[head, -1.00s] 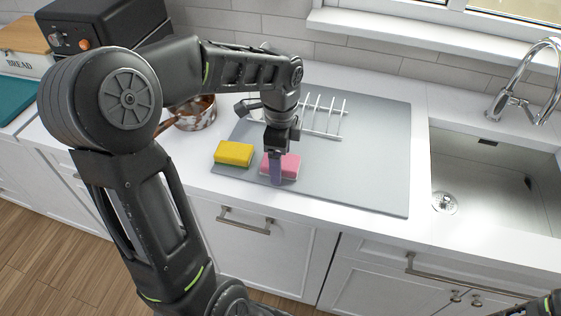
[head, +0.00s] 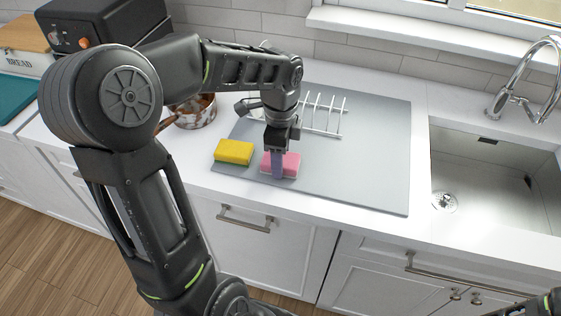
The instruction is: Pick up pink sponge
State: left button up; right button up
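The pink sponge (head: 291,162) lies on the grey mat (head: 375,165) near its front edge, in the head view. My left gripper (head: 277,167) points down over it. Its near finger lies against the sponge's front side; the far finger is hidden behind the sponge. The gripper looks shut on the sponge, which appears still at mat level. My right gripper is not in view; only a bit of my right arm shows at the bottom right corner.
A yellow sponge (head: 234,151) lies close on the left. A white dish rack (head: 322,116) stands behind on the mat. A brown pot (head: 194,113) is at the back left, partly behind my arm. The sink (head: 490,180) is on the right. The mat's right part is clear.

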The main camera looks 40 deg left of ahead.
pick_arm(q)
jog(key=c, duration=0.7)
jog(key=shift+r, duration=0.1)
notch_tip(320, 180, up, 10)
jog(key=shift+f+b, duration=0.1)
jog(key=shift+b, duration=0.3)
jog(key=o, duration=0.7)
jog(key=c, duration=0.6)
